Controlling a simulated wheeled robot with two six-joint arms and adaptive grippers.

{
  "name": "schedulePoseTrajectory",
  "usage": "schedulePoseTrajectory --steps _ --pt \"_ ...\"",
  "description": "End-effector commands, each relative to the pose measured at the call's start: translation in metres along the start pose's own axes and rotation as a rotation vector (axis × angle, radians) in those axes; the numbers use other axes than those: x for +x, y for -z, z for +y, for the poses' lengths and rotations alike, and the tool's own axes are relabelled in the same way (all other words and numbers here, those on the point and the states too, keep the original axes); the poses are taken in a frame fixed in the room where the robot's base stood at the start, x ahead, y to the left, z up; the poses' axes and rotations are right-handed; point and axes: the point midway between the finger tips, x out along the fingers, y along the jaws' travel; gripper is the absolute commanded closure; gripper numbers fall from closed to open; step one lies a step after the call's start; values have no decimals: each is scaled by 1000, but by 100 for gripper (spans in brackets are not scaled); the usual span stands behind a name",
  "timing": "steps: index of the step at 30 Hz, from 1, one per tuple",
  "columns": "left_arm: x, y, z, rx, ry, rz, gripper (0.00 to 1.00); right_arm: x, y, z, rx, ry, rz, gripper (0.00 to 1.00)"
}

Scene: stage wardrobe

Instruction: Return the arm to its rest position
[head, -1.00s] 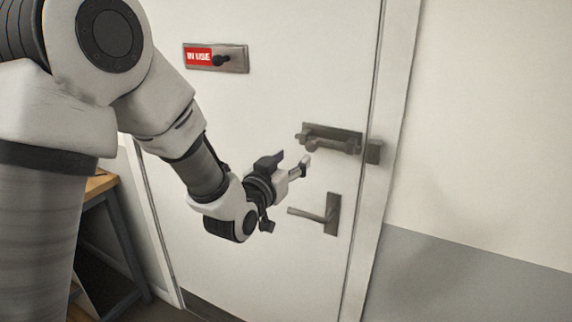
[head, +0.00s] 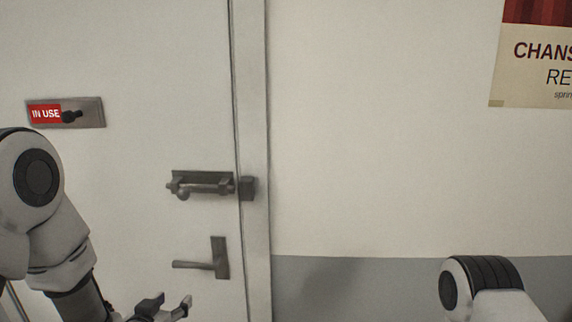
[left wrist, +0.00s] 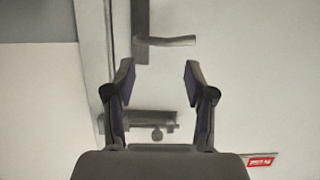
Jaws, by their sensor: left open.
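My left arm (head: 45,225) comes in at the left of the head view. Its gripper (head: 170,305) is at the bottom edge, below and left of the door's lever handle (head: 203,262). In the left wrist view the two fingers of my left gripper (left wrist: 158,80) stand apart with nothing between them. That view is upside down, with the lever handle (left wrist: 170,41) beyond the fingertips and the slide bolt (left wrist: 140,124) behind the fingers. Part of my right arm (head: 480,285) shows at the lower right of the head view; its gripper is out of view.
The white door (head: 130,60) carries a red "IN USE" sign plate (head: 65,112) and a slide bolt (head: 205,184) reaching the frame's catch (head: 248,188). The door looks shut. Right of it is a bare wall (head: 380,150) with a poster (head: 535,65).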

Motion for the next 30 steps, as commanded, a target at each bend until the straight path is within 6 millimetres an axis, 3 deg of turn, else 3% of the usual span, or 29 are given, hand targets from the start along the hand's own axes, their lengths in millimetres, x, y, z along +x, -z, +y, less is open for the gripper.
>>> schedulePoseTrajectory --steps 1,4,6,9,12,15,18,30 --pt "0 -50 2 0 -2 -108 45 0 0 0 0 0 0 60" --pt "-15 -140 7 -3 -6 -316 45 0 0 0 0 0 0 60" --pt "-35 -202 10 -7 -7 -472 45 0 0 0 0 0 0 60" --pt "-78 -282 14 -18 -5 -704 45 0 0 0 0 0 0 60" --pt "-129 -340 18 -29 2 -920 45 0 0 0 0 0 0 60" --pt "-170 -368 19 -48 20 -1091 45 0 0 0 0 0 0 60" --pt "-191 -375 19 -71 39 -1195 45 0 0 0 0 0 0 60" --pt "-192 -376 19 -77 42 -1204 45 0 0 0 0 0 0 60"
